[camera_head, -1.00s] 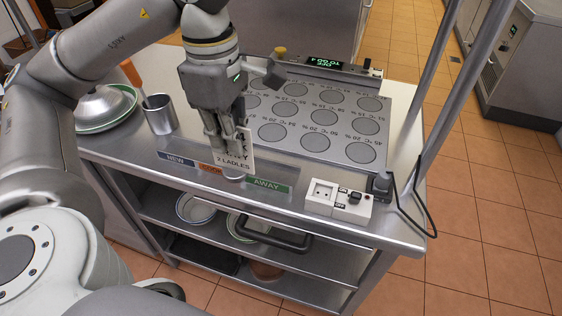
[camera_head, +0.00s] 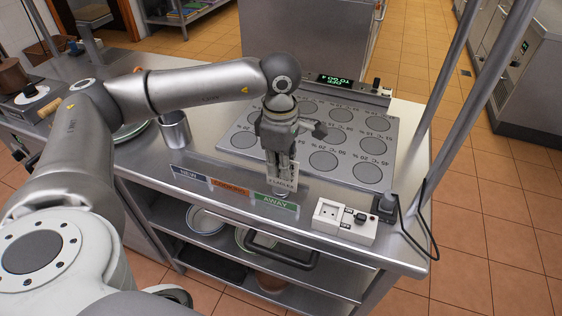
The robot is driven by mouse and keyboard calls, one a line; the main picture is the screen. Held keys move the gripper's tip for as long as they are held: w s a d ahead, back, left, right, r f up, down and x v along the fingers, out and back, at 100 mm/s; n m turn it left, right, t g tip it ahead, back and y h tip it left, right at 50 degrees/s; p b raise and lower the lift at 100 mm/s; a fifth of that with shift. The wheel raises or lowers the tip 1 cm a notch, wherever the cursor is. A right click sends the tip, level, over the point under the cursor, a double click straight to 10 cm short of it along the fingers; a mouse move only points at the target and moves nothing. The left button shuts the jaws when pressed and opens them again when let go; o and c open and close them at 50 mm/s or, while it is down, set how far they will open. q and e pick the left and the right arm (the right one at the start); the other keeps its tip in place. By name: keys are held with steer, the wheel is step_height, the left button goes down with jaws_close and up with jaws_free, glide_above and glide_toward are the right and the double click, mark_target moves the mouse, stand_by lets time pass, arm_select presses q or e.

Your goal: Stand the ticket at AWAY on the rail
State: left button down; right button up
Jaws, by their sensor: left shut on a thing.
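The ticket (camera_head: 287,182), a small pale card with dark print, is upright in my left gripper (camera_head: 280,172). The gripper is shut on it, and its fingers hide part of the card. The ticket's lower edge is just behind and above the green AWAY label (camera_head: 275,203). I cannot tell whether it touches the rail. The rail (camera_head: 231,187) runs along the counter's front edge, with a blue NEW label (camera_head: 190,174) at left and an orange label (camera_head: 229,187) in the middle. My right gripper is not in view.
A hotplate board with grey discs (camera_head: 323,161) lies behind the rail. A metal cup (camera_head: 174,130) stands at left. Upright metal posts (camera_head: 455,115) rise at right.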

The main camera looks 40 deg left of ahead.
arm_select(q)
steer(key=shift+f, duration=0.1)
steer(key=shift+f+b, duration=0.25)
steer(key=shift+b, duration=0.1)
steer(key=c, duration=1.6)
jaws_free()
steer(key=shift+r, duration=0.1)
steer(key=shift+o, duration=0.2)
